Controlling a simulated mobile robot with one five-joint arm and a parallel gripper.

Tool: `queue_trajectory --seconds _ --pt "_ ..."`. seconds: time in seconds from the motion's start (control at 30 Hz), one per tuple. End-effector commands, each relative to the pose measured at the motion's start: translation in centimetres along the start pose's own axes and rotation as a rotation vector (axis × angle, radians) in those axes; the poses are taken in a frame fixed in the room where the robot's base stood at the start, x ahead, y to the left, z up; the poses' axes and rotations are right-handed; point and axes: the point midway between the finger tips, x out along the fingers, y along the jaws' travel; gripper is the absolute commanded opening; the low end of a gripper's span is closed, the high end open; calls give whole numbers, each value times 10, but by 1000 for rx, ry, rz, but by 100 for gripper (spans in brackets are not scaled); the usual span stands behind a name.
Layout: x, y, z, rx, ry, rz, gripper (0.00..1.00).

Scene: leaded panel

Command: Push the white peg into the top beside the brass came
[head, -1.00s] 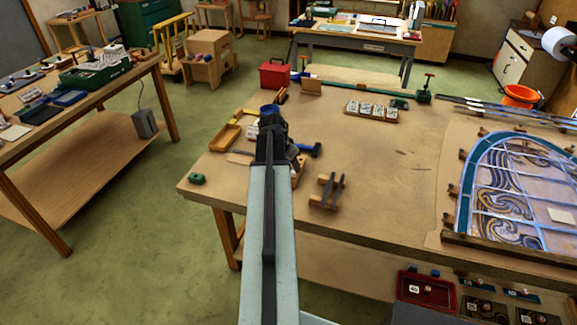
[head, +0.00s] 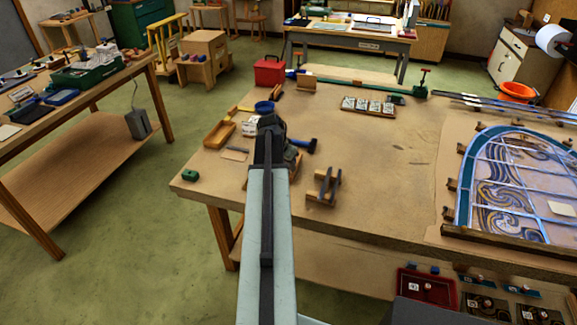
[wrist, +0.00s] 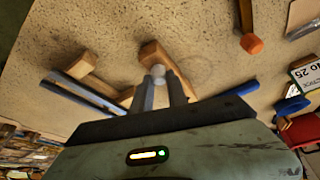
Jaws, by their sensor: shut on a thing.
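My gripper (wrist: 160,88) is shut on a small white peg (wrist: 158,70), whose rounded end shows between the fingertips in the wrist view. A light wooden block (wrist: 176,72) lies right behind the peg in that view; I cannot tell whether they touch. In the head view my arm hides the peg and most of the gripper (head: 270,125), which is over the left part of the bench top (head: 385,160). The leaded panel (head: 490,180) lies on the bench at the right. I cannot make out the brass came for certain.
A wooden stand with dark bars (head: 323,187) is right of my arm. A dark-headed tool with a blue end (head: 306,146) lies beside the gripper. The bench middle is clear.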

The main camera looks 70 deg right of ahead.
Motion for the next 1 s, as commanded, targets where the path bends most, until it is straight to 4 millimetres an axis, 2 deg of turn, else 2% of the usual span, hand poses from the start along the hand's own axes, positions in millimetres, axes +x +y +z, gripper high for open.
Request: queue_trajectory --seconds 1.0 --pt "-12 1 -6 1 0 0 0"
